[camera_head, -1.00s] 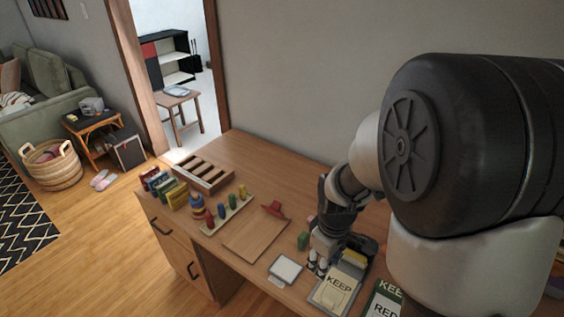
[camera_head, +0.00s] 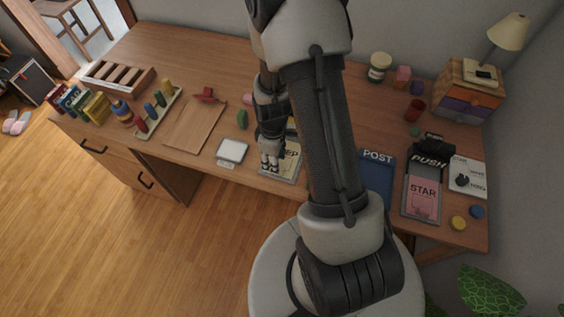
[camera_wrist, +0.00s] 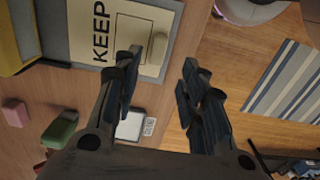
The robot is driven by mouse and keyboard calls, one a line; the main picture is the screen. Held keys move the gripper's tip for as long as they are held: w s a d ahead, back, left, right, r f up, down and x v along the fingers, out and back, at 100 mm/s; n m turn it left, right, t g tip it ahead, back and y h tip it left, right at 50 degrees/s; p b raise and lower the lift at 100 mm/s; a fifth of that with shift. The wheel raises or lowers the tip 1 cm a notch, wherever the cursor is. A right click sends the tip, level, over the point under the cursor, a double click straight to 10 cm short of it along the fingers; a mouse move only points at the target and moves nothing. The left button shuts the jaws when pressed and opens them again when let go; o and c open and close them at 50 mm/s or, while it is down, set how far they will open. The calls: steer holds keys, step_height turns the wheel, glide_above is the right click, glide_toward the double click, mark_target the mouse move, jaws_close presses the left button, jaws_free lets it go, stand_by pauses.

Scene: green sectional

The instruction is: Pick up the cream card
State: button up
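The cream card (camera_wrist: 118,25) bears the black word KEEP and lies in a shallow grey tray (camera_wrist: 70,55) near the table's front edge. A small raised cream piece (camera_wrist: 157,50) sits on the card. In the head view the card (camera_head: 290,167) is partly hidden by my gripper (camera_head: 269,165) and arm. In the wrist view my gripper (camera_wrist: 158,78) is open with nothing between its fingers. Its left finger overlaps the card's near edge in the picture. Its right finger appears over the floor, beyond the table edge. I cannot tell whether the left finger touches the card.
A white square pad (camera_head: 232,150) lies just left of the tray, and a green block (camera_head: 242,119) behind it. A wooden board (camera_head: 195,125) lies farther left. Right of my arm are a blue POST tray (camera_head: 377,172) and a tray with a pink STAR card (camera_head: 423,200).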

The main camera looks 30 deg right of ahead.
step_height(320, 180, down, 6)
steer(key=shift+w+d+r+b, duration=0.1)
steer(key=shift+d+b, duration=0.05)
steer(key=shift+b, duration=1.05)
steer(key=shift+r, duration=0.1)
steer(key=shift+c, duration=0.5)
steer(key=c, duration=0.7)
steer(key=shift+r, duration=0.1)
steer(key=shift+c, duration=0.2)
